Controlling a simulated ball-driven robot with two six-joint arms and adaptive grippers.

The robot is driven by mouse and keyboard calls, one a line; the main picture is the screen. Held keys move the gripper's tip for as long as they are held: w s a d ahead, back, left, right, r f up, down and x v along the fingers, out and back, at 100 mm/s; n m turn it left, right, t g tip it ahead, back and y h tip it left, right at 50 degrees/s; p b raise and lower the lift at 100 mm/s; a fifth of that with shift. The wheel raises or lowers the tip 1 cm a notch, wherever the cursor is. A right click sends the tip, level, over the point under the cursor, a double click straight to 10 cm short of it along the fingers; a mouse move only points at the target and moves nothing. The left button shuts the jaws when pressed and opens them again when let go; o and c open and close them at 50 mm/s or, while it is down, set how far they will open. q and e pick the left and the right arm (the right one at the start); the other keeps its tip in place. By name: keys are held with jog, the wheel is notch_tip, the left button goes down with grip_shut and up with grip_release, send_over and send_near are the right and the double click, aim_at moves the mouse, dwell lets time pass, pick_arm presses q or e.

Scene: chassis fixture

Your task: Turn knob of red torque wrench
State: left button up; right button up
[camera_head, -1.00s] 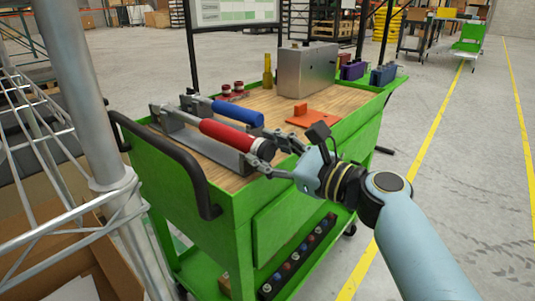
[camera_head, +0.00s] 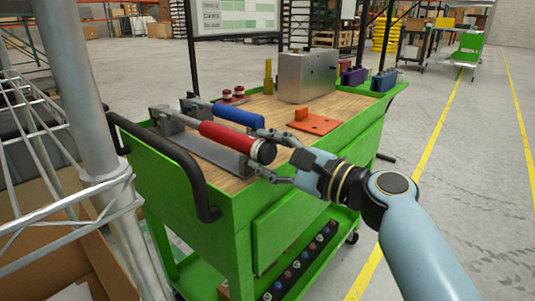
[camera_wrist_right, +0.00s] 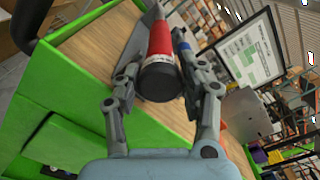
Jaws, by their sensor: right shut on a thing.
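The red torque wrench (camera_head: 222,134) lies in a grey holder (camera_head: 205,149) on the cart's wooden top. Its dark knob end (camera_head: 263,152) points toward my right arm. My right gripper (camera_head: 262,151) is shut on this knob, with one finger on each side. In the right wrist view the black round knob (camera_wrist_right: 160,80) sits between the fingers of my right gripper (camera_wrist_right: 156,66), and the red handle (camera_wrist_right: 160,38) runs away beyond it. The blue torque wrench (camera_head: 238,115) lies behind the red one. My left gripper is not in view.
An orange bracket (camera_head: 315,122) and a grey metal box (camera_head: 307,75) stand on the green cart (camera_head: 238,215). Two small red-topped parts (camera_head: 233,95) and a yellow bottle (camera_head: 268,77) are behind. A black handle rail (camera_head: 180,160) borders the left side.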

jog(key=o, duration=0.9)
jog(key=v, duration=1.2)
